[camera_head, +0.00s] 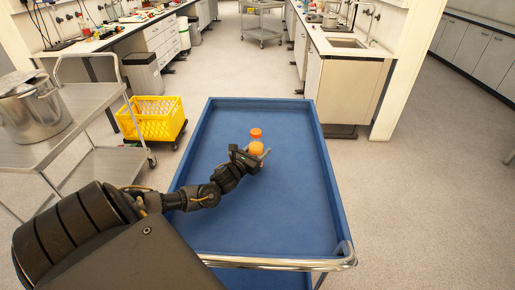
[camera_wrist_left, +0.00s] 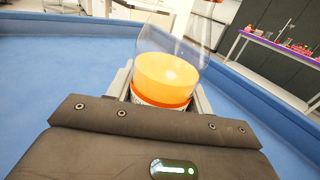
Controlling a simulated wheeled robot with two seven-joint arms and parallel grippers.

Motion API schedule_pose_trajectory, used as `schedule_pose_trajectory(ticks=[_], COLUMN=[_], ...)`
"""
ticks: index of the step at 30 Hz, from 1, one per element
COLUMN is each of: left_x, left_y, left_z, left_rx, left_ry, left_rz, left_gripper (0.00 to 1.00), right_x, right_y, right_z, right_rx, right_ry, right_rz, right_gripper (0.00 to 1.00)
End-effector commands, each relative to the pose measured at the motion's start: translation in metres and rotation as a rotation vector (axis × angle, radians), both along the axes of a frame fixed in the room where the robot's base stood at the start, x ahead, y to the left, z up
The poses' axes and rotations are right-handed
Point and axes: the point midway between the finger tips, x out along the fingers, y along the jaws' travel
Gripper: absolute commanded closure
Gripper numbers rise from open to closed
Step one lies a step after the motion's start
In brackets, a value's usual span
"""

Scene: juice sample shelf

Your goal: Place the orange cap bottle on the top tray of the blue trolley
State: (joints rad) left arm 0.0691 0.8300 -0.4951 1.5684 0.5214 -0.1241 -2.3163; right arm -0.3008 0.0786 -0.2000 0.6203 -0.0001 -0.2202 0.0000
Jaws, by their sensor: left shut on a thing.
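The orange cap bottle (camera_head: 256,147) shows in the head view over the middle of the blue trolley's top tray (camera_head: 300,210). Its orange cap is up and it looks upright. My left gripper (camera_head: 257,154) comes in from the left and is shut on the bottle. In the left wrist view, the clear bottle (camera_wrist_left: 166,75) with orange juice sits between the two fingers, with blue tray surface around it. I cannot tell whether the bottle's base touches the tray. My right gripper is not in view.
The rest of the blue tray is bare, with a raised rim and a metal handle (camera_head: 290,263) at the near end. A grey cart with a metal pot (camera_head: 32,107) stands at the left. Lab benches stand farther back.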

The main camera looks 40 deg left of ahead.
Motion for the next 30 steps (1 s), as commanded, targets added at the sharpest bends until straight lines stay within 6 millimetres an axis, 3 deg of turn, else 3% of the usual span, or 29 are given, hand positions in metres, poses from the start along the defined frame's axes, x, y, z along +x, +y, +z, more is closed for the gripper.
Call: schedule_pose_trajectory(ticks=[6, 17, 18, 21, 23, 30], left_x=[-0.001, -0.001, -0.001, -0.001, -0.001, -0.001], left_y=[0.000, 0.000, 0.000, 0.000, 0.000, 0.000], left_z=[-0.025, -0.030, -0.031, -0.031, -0.031, -0.030], left_rx=[-0.001, 0.000, 0.000, 0.000, 0.000, 0.000], left_ry=[0.000, 0.000, 0.002, 0.002, 0.002, 0.002], left_rz=[0.002, 0.000, 0.000, 0.000, 0.000, 0.000], left_gripper=[0.79, 0.79, 0.46, 0.33, 0.27, 0.27], right_x=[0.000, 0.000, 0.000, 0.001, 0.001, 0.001], right_y=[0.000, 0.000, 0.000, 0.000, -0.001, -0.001], right_z=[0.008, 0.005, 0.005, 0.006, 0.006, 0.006], right_rx=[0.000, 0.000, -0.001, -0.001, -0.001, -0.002], right_ry=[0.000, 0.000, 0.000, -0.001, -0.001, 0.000], right_rz=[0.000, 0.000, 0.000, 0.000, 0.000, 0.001], right_gripper=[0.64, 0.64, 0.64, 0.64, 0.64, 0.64])
